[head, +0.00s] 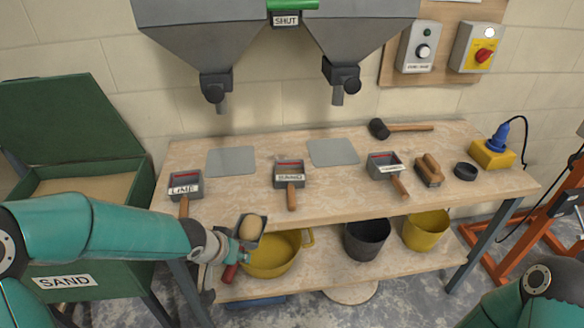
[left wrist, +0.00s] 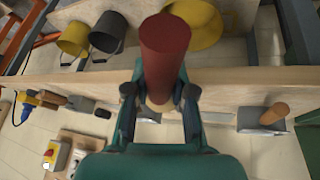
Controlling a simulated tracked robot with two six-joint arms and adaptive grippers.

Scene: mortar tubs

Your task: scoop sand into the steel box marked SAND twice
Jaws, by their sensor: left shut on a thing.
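My left gripper (head: 222,262) is shut on the red handle of a scoop (head: 250,227), in front of the bench's front edge. The scoop's grey pan holds a heap of pale sand (head: 249,229). The left wrist view shows the red handle (left wrist: 165,50) between the fingers (left wrist: 160,98). The middle steel box (head: 289,168) on the bench has a label that seems to read SAND; its inside is hard to make out. A green bin marked SAND (head: 62,283) stands at left, lid open, with sand (head: 85,187) inside. My right gripper is out of view.
A steel box marked LIME (head: 186,181) and another labelled steel box (head: 383,163) stand on either side. Grey plates (head: 231,161), a mallet (head: 405,127) and a brush (head: 429,171) lie on the bench. Hopper spouts (head: 216,90) hang above. Buckets (head: 367,240) stand on the lower shelf.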

